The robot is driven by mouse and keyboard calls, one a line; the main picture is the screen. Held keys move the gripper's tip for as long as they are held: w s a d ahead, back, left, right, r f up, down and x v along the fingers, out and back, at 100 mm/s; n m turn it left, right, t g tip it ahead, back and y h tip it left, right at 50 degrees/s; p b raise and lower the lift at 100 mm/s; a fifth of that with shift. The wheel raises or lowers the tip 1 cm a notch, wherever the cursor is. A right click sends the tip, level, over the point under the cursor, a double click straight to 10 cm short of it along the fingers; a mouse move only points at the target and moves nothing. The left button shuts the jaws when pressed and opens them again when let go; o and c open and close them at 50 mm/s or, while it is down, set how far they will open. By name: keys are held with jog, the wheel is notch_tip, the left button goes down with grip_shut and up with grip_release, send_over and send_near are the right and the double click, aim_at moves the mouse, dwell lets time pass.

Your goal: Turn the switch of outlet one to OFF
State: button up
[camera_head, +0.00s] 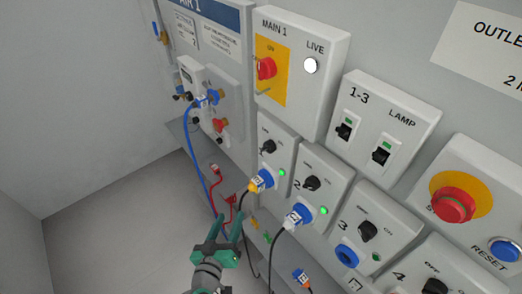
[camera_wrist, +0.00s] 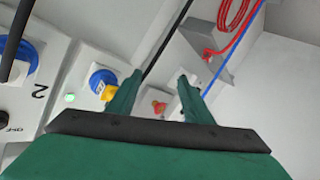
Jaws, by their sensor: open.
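Outlet one is the leftmost box (camera_head: 283,134) in the row, with a black rotary switch (camera_head: 268,147) at its top. Its green light (camera_head: 281,173) is lit, but the knob's exact pointing is too small to tell. A yellow plug (camera_head: 257,184) sits in its blue socket below. In the wrist view the yellow plug (camera_wrist: 110,94) and green light (camera_wrist: 70,98) show at left, while the switch is hidden. My gripper (camera_head: 230,226) is open and empty, below and left of outlet one, apart from it. Its green fingers (camera_wrist: 160,80) show in the wrist view.
Outlet two (camera_head: 325,166) stands right beside outlet one, with a white-and-blue plug (camera_head: 297,217) and its cable. Outlet three (camera_head: 377,220) is further right. The MAIN 1 box (camera_head: 325,60) is above.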

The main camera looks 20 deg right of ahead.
jog(key=w+d+r+m+g+h, duration=0.1)
jog(key=w+r+m+h, duration=0.15)
jog(key=r, duration=0.35)
jog(key=w+d+r+m+g+h, duration=0.1)
jog(key=r+m+h, duration=0.2)
jog(key=r, duration=0.3)
jog(key=m+g+h, duration=0.4)
jog(key=m+g, duration=0.1)
jog(key=m, duration=0.2)
send_near(264, 149)
jog(key=shift+y, duration=0.25)
jog(key=x, duration=0.9)
jog(key=shift+s+r, duration=0.1)
jog(key=shift+r, duration=0.25)
jog(key=c, duration=1.1)
